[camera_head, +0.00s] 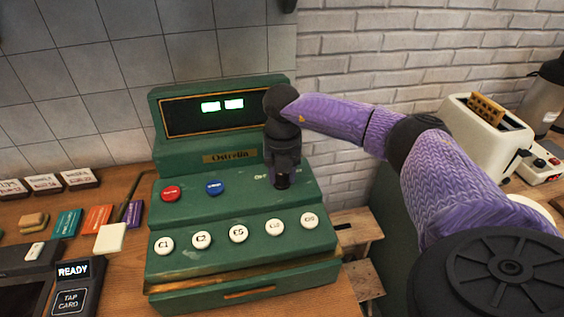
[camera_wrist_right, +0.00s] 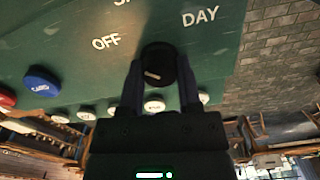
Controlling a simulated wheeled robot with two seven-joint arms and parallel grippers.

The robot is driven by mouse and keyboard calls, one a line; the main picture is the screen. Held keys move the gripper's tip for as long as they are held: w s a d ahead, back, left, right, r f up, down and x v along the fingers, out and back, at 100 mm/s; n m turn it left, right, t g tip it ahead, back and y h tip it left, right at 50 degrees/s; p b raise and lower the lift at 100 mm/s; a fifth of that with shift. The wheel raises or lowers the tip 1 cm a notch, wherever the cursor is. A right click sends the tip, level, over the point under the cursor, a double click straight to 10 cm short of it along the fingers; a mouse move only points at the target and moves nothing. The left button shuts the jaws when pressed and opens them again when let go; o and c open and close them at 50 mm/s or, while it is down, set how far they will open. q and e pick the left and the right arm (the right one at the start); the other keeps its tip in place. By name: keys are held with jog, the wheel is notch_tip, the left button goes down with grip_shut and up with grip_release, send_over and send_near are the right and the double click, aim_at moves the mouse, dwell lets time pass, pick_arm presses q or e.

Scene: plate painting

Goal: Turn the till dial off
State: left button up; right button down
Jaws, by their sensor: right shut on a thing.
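The green till (camera_head: 215,255) stands on the counter, its display (camera_head: 222,106) lit. The small black till dial (camera_head: 283,182) is on the right of its upper sloping panel, mostly hidden under my right gripper (camera_head: 283,172). In the right wrist view the dial (camera_wrist_right: 157,62) sits between the two fingers of my right gripper (camera_wrist_right: 162,78), which is shut on it. The labels OFF and DAY show on either side of the dial, and a third label is cut off at the top. A pale mark shows on the dial; its setting is unclear. My left gripper is out of view.
Red (camera_head: 171,194) and blue (camera_head: 214,187) buttons sit left of the dial, with several white buttons below. A card reader (camera_head: 72,285) reads READY at left. A white toaster (camera_head: 490,135) stands at right. A brick wall is behind.

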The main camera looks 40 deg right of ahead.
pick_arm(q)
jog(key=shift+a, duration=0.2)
pick_arm(e)
jog(key=shift+c, duration=1.4)
grip_release()
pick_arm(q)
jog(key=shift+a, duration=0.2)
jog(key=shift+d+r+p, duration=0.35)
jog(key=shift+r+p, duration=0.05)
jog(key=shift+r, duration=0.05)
pick_arm(e)
notch_tip(320, 180, up, 10)
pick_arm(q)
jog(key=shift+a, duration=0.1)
